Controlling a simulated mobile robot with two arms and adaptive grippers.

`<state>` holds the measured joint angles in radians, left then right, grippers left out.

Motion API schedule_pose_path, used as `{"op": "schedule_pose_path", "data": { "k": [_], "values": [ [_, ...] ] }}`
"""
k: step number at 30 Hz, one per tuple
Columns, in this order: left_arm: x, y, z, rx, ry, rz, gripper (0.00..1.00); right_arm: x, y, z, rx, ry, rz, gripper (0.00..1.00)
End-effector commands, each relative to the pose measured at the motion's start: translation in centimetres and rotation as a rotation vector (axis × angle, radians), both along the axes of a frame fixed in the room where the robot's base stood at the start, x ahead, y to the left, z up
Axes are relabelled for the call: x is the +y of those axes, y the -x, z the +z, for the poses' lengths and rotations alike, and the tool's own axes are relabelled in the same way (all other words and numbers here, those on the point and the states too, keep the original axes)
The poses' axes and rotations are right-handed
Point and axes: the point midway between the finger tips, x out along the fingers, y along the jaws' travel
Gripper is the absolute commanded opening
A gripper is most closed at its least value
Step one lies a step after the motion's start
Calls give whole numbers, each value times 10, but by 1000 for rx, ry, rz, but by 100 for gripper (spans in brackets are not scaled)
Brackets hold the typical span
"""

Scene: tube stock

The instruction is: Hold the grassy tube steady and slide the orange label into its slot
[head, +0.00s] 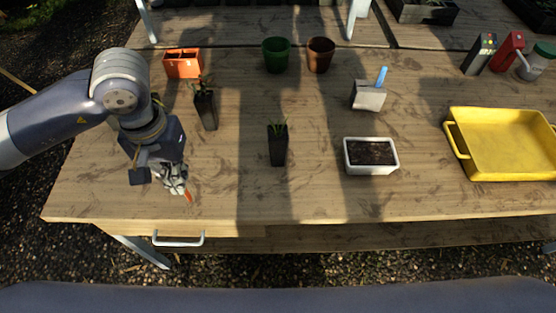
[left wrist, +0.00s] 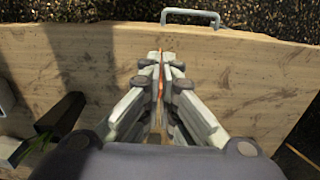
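My left gripper (head: 176,182) is low over the table's front left part, fingers pointing toward the front edge. The orange label (head: 188,197) sticks out from its fingertips. In the left wrist view the fingers (left wrist: 160,70) are closed together with the thin orange label (left wrist: 161,62) between them. A dark square tube with green grassy leaves (head: 278,148) stands upright mid-table, right of the gripper and apart from it. A second dark tube with a darker plant (head: 206,108) stands behind the gripper, slightly tilted in the picture. No label slot can be made out. My right gripper is not in view.
An orange container (head: 183,64), a green pot (head: 276,55) and a brown pot (head: 320,56) stand at the back. A white soil-filled planter (head: 371,170), a scoop with blue handle (head: 368,97) and a yellow tray (head: 500,112) are right. The front strip is clear.

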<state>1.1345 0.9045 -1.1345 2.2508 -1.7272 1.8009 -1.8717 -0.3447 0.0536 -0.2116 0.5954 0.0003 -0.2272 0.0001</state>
Motion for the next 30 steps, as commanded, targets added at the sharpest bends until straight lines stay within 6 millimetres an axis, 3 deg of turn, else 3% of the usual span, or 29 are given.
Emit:
{"op": "schedule_pose_path", "data": {
  "k": [4, 7, 17, 23, 30],
  "values": [
    [0, 0, 1, -1, 1, 0, 0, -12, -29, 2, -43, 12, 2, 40],
    [0, 0, 1, 0, 0, 0, 0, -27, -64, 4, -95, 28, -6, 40],
    [-7, -6, 3, -1, 1, 44, 0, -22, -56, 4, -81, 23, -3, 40],
    [-40, -33, 13, -3, 3, 269, 0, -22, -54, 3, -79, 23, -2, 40],
    [-92, -75, 35, -3, 6, 678, 0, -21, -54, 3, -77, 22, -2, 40]
  ]
}}
